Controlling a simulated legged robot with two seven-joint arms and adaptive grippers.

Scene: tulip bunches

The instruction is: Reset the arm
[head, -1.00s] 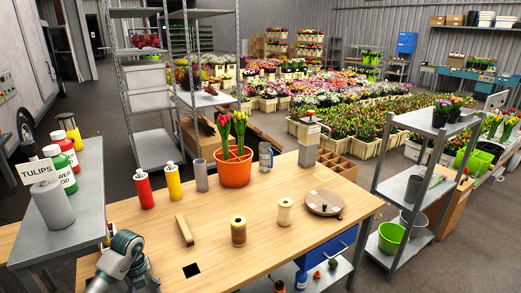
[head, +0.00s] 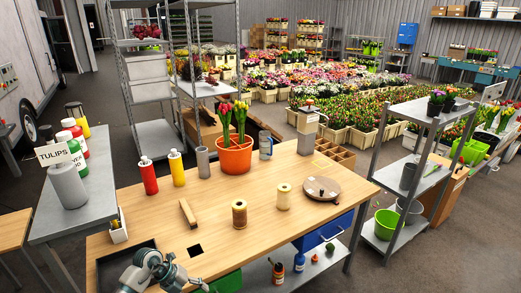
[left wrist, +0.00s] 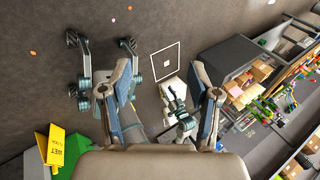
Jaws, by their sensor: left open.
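In the head view only grey links of my arm show at the lower left, over the front of the wooden table (head: 290,225); no gripper fingers are clear there. In the left wrist view my left gripper (left wrist: 161,65) is open, with its two fingers wide apart and nothing between them. It points at the dark floor (left wrist: 225,20), away from the tabletop objects. An orange pot (head: 233,158) with red and yellow tulips (head: 240,115) stands upright on the table, apart from my arm. My right gripper is not seen.
A red bottle (head: 148,178), a yellow bottle (head: 177,170), two spools (head: 239,213) and a round turntable (head: 322,188) stand on the table. A grey side table (head: 95,195) is at left, a metal shelf (head: 380,225) at right. A yellow sign (left wrist: 57,147) shows in the wrist view.

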